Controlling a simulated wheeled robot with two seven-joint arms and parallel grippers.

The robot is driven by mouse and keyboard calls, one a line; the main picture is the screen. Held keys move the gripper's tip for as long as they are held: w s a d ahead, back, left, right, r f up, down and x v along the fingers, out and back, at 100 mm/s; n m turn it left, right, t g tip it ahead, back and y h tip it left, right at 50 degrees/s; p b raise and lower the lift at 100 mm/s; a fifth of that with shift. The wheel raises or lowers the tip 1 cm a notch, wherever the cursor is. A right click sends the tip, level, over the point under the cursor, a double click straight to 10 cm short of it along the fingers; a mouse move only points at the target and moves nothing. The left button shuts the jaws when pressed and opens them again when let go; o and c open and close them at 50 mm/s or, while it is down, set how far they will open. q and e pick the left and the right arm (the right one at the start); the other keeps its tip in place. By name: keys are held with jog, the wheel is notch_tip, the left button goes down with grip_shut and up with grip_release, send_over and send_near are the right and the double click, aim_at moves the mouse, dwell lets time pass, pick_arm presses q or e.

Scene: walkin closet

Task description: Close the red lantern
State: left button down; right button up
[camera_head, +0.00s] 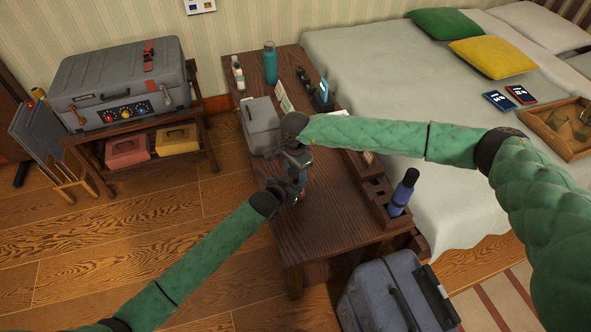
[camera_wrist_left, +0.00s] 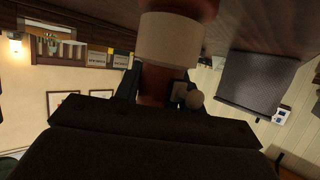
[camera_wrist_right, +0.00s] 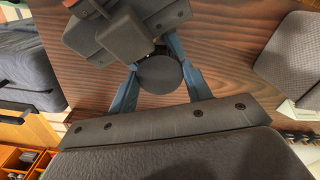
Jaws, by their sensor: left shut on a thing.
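The red lantern shows in the left wrist view as a reddish-brown body (camera_wrist_left: 160,80) with a pale band, between the fingers of my left gripper. In the head view the grippers largely hide it above the dark wooden table. My left gripper (camera_head: 287,190) is shut on it. My right gripper (camera_head: 294,164) is just above and behind the left one. In the right wrist view its blue fingers (camera_wrist_right: 155,70) are spread on either side of a dark round disc (camera_wrist_right: 160,75). I cannot tell whether they touch it.
The table (camera_head: 310,235) holds a grey case (camera_head: 262,125), a teal bottle (camera_head: 270,62) and a dark blue bottle (camera_head: 403,190). A grey toolbox (camera_head: 385,295) stands at its front right. A bed (camera_head: 400,85) lies to the right. Open floor is at the left front.

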jog(key=shift+c, duration=0.6)
jog(key=shift+m, duration=1.7)
jog(key=o, duration=1.1)
jog(key=shift+r, duration=2.3)
